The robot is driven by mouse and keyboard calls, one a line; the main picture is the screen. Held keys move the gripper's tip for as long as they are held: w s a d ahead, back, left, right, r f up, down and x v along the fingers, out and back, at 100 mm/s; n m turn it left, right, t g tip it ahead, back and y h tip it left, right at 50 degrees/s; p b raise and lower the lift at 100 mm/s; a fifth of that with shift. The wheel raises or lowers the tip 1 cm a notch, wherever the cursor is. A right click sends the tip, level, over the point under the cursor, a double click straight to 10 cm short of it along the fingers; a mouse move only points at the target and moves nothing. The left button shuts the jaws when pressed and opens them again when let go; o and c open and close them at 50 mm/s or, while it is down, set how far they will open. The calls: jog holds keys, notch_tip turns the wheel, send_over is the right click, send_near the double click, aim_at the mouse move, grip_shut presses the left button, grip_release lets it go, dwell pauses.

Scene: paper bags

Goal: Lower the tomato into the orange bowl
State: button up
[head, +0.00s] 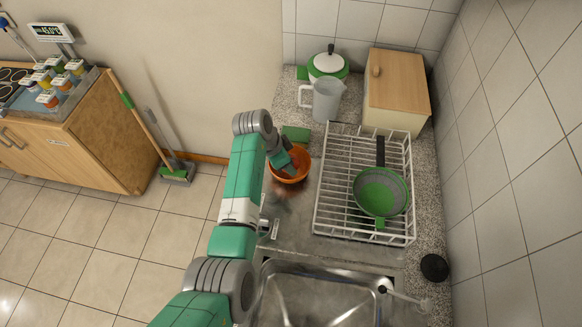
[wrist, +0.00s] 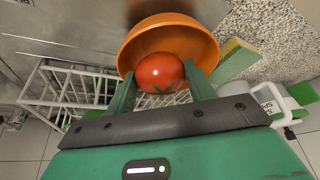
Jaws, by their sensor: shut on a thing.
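In the wrist view a red tomato (wrist: 160,73) sits between the two green fingers of my gripper (wrist: 161,88), which is shut on it. The orange bowl (wrist: 165,28) is right behind the tomato in that view, and its wall surrounds much of the tomato's outline. In the head view the orange bowl (head: 287,179) stands on the counter left of the dish rack. My gripper (head: 292,166) is over the bowl there, tilted down toward it. The tomato is hidden by the arm in the head view. I cannot tell whether the tomato touches the bowl.
A white wire dish rack (head: 325,215) with a green strainer (head: 381,192) stands right of the bowl. A green sponge (head: 296,133), a measuring jug (head: 327,99), a pot (head: 327,65) and a wooden-lidded bread box (head: 397,85) stand behind. The sink (head: 320,295) lies in front.

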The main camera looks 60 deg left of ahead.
jog(key=shift+f+b, duration=0.4)
jog(key=shift+f, duration=0.15)
jog(key=o, duration=1.1)
jog(key=p+v, duration=0.1)
jog(key=v, duration=0.7)
